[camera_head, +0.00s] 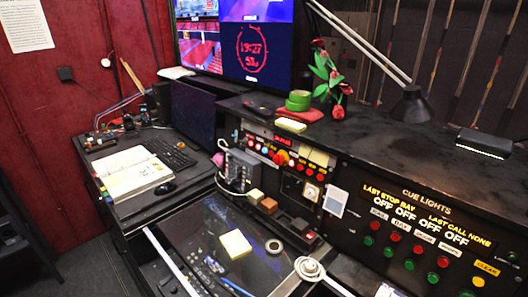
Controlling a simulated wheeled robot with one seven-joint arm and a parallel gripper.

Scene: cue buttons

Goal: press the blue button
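I cannot make out a blue button in this view. The cue lights panel (343,227) at the lower right has a row of red buttons (395,236) above a row of green buttons (409,264). A yellow button (478,281) sits at its lower right. A second panel at the centre has several red, white and orange buttons (278,159). These are small, and any blue among them is not clear. The panel's bottom edge is cut off. My gripper is not recognisable in view.
A desk lamp (411,106) stands on the console top at the right. A green roll (298,101) and red flowers (338,111) stand near the monitor (246,38). An open book (134,173) and keyboard (170,154) lie left. A yellow notepad (236,244) lies on the lower desk.

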